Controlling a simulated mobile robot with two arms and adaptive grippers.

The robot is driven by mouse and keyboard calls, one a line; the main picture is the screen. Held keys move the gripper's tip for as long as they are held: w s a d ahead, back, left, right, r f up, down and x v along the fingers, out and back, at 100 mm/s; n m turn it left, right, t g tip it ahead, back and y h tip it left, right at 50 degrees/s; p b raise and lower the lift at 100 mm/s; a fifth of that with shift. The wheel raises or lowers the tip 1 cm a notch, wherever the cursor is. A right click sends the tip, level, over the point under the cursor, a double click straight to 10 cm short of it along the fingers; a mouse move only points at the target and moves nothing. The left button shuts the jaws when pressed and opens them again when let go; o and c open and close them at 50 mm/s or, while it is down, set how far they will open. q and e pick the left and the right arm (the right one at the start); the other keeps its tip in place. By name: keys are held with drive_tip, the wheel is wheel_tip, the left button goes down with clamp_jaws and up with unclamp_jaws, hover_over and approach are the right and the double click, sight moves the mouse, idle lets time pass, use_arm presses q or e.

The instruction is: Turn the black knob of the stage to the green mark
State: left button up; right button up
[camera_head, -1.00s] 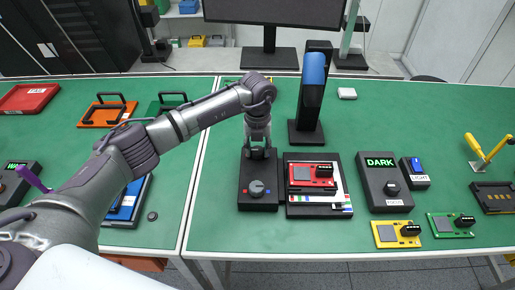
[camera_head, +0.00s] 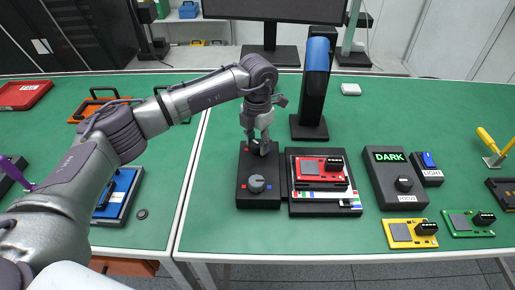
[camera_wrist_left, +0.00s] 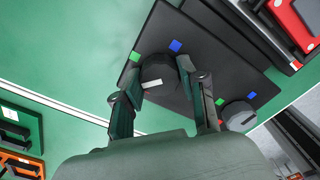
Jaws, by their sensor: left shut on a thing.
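The stage is a black box (camera_head: 258,196) on the green bench. A black knob (camera_wrist_left: 157,74) with a white stripe sits at its far end. My left gripper (camera_head: 258,147) comes down on this knob from above; in the left wrist view my left gripper (camera_wrist_left: 159,68) has its fingers on either side of it, closed on it. A green mark (camera_wrist_left: 135,56) and a blue mark (camera_wrist_left: 175,46) lie on the box beside it. The white stripe is apart from the green mark. A second, grey knob (camera_head: 257,184) is at the near end. My right gripper is out of view.
A board with a red module (camera_head: 321,168) stands close to the right of the stage. A black post with a blue top (camera_head: 317,60) rises behind. A DARK display box (camera_head: 391,182) and yellow board (camera_head: 410,234) lie further right.

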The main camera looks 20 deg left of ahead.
sight(258, 143)
use_arm(q)
drive_tip(key=m+b, duration=0.3)
drive_tip(key=m, duration=0.1)
drive_tip(key=shift+f+m, duration=0.1)
drive_tip(key=shift+m, duration=0.2)
drive_tip(key=shift+m+b, duration=1.15)
drive_tip(key=shift+m, duration=1.15)
drive_tip(key=o, duration=1.1)
drive_tip(key=shift+o, duration=0.2)
wheel_tip(258, 143, up, 12)
drive_tip(key=shift+r, duration=0.2)
